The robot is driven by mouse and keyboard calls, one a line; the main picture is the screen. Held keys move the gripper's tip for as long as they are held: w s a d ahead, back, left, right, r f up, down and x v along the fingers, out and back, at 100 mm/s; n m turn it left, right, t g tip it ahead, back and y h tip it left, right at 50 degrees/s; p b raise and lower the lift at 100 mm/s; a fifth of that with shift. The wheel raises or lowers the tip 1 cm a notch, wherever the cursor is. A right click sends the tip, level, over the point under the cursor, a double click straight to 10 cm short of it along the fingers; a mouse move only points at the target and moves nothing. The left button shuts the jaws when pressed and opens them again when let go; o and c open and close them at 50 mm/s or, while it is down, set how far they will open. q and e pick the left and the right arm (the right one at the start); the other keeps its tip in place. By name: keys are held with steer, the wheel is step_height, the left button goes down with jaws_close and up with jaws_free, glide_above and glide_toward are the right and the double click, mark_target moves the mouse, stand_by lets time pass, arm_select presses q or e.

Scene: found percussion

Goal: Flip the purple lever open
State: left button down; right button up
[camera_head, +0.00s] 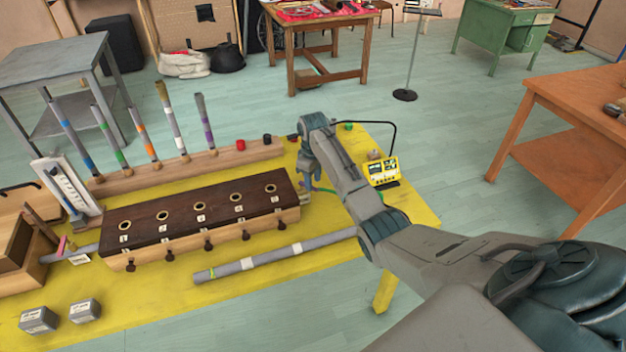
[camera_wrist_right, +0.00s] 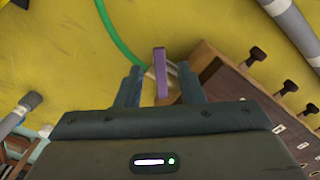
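A purple lever (camera_wrist_right: 160,74) shows in the right wrist view as a narrow upright strip. It lies between the two fingers of my right gripper (camera_wrist_right: 160,70), with a visible gap on either side. My right gripper is open and points down toward the yellow table. In the head view my right gripper (camera_head: 309,181) is at the right end of the long wooden box (camera_head: 200,219). The small purple lever is not clearly visible in the head view. My left gripper does not show.
A green tube (camera_wrist_right: 118,42) runs beside the purple lever. A grey pipe (camera_head: 275,255) lies in front of the box. Several tall colour-banded sticks, one with a purple band (camera_head: 205,123), stand behind it. A small yellow device (camera_head: 382,171) is to the right.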

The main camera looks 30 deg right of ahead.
steer(key=shift+f, duration=0.85)
jaws_close()
steer(key=shift+w+d+r+n, duration=0.1)
steer(key=shift+w+d+n, duration=0.4)
steer(key=shift+n, duration=1.25)
steer(key=shift+w+d+f+n, duration=0.1)
steer(key=shift+w+d+n, duration=0.35)
steer(key=shift+n, duration=1.25)
steer(key=shift+w+d+r+n, duration=0.1)
steer(key=shift+w+d+n, duration=0.4)
steer(key=shift+n, duration=1.25)
steer(key=shift+w+a, duration=0.2)
